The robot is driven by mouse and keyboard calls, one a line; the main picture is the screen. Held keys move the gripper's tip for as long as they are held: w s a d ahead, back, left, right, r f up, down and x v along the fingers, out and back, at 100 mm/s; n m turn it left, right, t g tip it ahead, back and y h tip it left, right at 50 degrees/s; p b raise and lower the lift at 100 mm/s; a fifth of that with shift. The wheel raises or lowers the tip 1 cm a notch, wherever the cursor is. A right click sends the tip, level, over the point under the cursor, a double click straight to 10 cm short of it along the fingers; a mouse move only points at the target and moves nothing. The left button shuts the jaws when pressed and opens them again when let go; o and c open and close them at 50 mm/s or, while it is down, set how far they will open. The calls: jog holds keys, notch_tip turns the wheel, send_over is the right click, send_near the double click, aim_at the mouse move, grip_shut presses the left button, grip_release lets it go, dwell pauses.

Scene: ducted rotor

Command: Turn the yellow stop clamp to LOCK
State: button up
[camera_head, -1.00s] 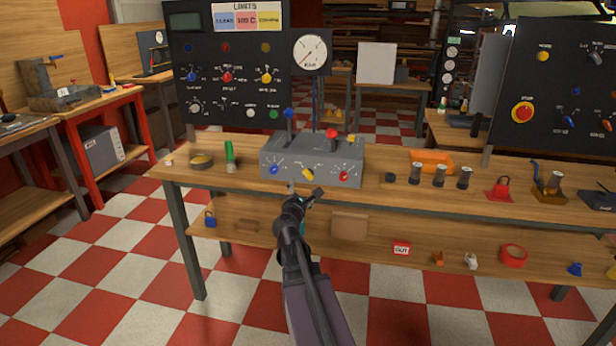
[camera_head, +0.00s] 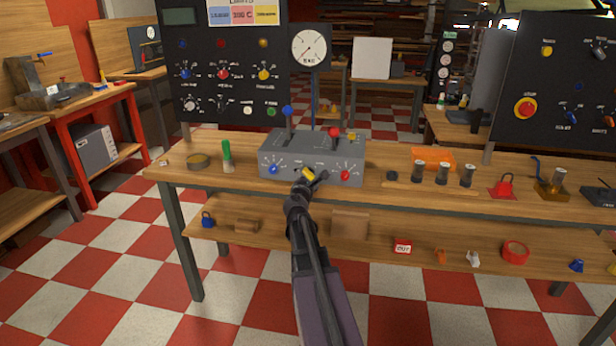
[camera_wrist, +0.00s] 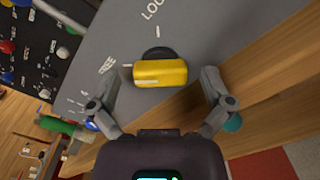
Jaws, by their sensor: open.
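The yellow stop clamp (camera_head: 308,173) is a small knob on the front face of the grey lever box (camera_head: 268,144), between a blue knob and a red knob. In the wrist view the yellow clamp (camera_wrist: 160,73) lies between my two open fingers, with a gap on each side. The lettering "LO..." (camera_wrist: 152,10) shows beyond it at the top edge, partly cut off. My gripper (camera_head: 311,181) is at the box front, right at the clamp, and hides part of it in the head view. In the wrist view my gripper (camera_wrist: 160,105) is open and empty.
A blue-knobbed lever (camera_head: 287,112) and a red-knobbed lever (camera_head: 333,132) rise from the box. A green-handled tool (camera_head: 227,152) stands to its left. Several dark cylinders (camera_head: 443,173) and an orange tray (camera_head: 432,154) stand to the right on the bench.

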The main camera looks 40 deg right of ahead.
jog(key=shift+c, duration=0.2)
jog(key=c, duration=1.1)
jog(key=shift+m, duration=0.3)
jog(key=m, duration=0.3)
jog(key=shift+d, duration=0.1)
jog(key=m, duration=0.5)
jog(key=shift+m, duration=0.4)
jog(key=m, duration=0.4)
jog(key=shift+m, duration=2.4)
